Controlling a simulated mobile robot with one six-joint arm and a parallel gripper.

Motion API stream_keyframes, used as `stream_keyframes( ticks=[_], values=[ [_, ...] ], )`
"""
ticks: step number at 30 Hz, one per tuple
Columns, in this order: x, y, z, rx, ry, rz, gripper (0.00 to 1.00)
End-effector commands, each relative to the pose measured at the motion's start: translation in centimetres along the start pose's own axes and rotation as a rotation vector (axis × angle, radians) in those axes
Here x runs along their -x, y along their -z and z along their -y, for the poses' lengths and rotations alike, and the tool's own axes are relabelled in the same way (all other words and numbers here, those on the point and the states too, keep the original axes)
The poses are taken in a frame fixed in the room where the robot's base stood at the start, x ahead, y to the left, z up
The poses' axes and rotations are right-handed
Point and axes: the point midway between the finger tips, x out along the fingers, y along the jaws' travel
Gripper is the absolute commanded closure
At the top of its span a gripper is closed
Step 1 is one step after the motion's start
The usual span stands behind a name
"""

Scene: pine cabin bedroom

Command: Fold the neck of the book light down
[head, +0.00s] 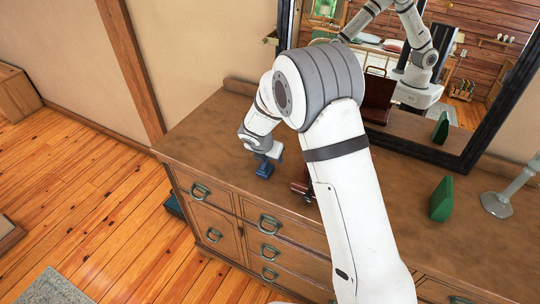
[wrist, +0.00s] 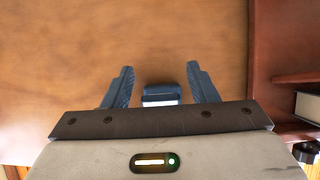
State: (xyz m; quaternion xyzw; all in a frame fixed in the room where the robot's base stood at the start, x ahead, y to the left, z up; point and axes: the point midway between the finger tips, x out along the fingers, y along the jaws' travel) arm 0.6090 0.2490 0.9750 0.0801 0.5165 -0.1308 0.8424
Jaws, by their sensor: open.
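A small blue thing with a pale strip along its near edge, likely the book light (wrist: 160,92), shows between my fingers in the wrist view. I cannot make out its neck or how far it is folded. My gripper (wrist: 160,68) is open, with one blue finger on each side of it and a gap on both sides. In the head view my gripper (head: 264,170) points down low over the left part of the dresser top. There I cannot tell the light from the blue fingers.
The wooden dresser (head: 215,135) has free room left of my gripper. A red-brown wooden thing (head: 299,184) is partly hidden by my arm; a red-brown side (wrist: 285,50) fills the wrist view's right. A green block (head: 441,199), a lamp base (head: 496,204) and a black-framed mirror (head: 440,157) lie rightward.

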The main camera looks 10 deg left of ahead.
Motion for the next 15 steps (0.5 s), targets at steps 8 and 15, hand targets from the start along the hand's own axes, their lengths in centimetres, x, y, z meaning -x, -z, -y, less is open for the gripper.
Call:
stream_keyframes(
  ticks=[8,15],
  values=[
    [2.0,-0.1,-0.1,-0.001,-0.003,0.003,0.47],
    [6.0,0.0,-0.1,-0.001,-0.002,0.002,0.47]
  ],
)
